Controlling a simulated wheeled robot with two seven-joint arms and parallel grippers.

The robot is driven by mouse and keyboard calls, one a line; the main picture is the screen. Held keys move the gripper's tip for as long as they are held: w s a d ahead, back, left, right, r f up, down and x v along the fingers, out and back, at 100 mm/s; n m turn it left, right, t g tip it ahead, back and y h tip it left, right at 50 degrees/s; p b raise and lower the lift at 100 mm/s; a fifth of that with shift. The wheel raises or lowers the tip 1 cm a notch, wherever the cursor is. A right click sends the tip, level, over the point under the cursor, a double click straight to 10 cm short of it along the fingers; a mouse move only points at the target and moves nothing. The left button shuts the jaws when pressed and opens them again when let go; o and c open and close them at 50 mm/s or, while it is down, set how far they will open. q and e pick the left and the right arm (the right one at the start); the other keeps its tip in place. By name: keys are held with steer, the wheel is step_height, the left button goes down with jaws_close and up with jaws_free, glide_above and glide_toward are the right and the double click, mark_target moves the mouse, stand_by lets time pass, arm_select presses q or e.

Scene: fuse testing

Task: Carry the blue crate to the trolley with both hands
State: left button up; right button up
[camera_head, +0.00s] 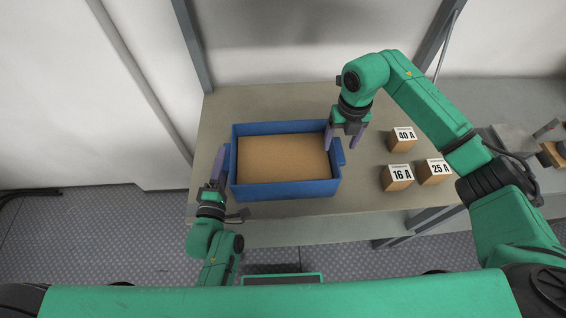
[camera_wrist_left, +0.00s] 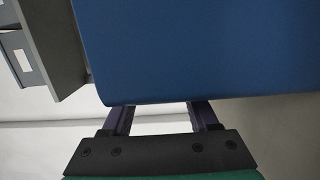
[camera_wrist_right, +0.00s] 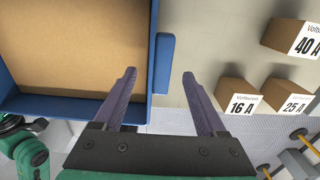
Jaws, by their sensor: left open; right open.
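The blue crate (camera_head: 285,189) stands on the table with a flat brown board or bottom inside it, and has a blue handle (camera_head: 339,152) on its right side. My left gripper (camera_head: 219,165) is open at the crate's left side; in the left wrist view the crate's blue wall (camera_wrist_left: 200,50) fills the space just beyond the fingers. My right gripper (camera_head: 343,138) is open above the right side. In the right wrist view the right handle (camera_wrist_right: 164,64) lies between and beyond the open fingers (camera_wrist_right: 160,88), apart from them. The trolley is not clearly identifiable.
Three small boxes marked 40 A (camera_head: 402,139), 16 A (camera_head: 397,178) and 25 A (camera_head: 434,172) stand on the table (camera_head: 270,99) to the right of the crate. Grey posts rise at the table's back. A strip of table in front of the crate is clear.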

arm_select(q)
steer(key=w, duration=0.3)
steer(key=shift+d+f, duration=0.15)
arm_select(e)
steer(key=f, duration=0.2)
steer(key=shift+w+f, duration=0.25)
steer(key=shift+f, duration=0.1)
arm_select(q)
steer(key=shift+s, duration=0.15)
arm_select(e)
steer(key=shift+s, duration=0.15)
arm_select(q)
steer(key=shift+c, duration=0.6)
arm_select(e)
steer(key=shift+r, duration=0.1)
steer(key=shift+c, duration=0.6)
arm_select(q)
steer(key=c, duration=0.5)
arm_select(e)
steer(key=c, duration=0.5)
arm_select(q)
jaws_close()
arm_select(e)
jaws_close()
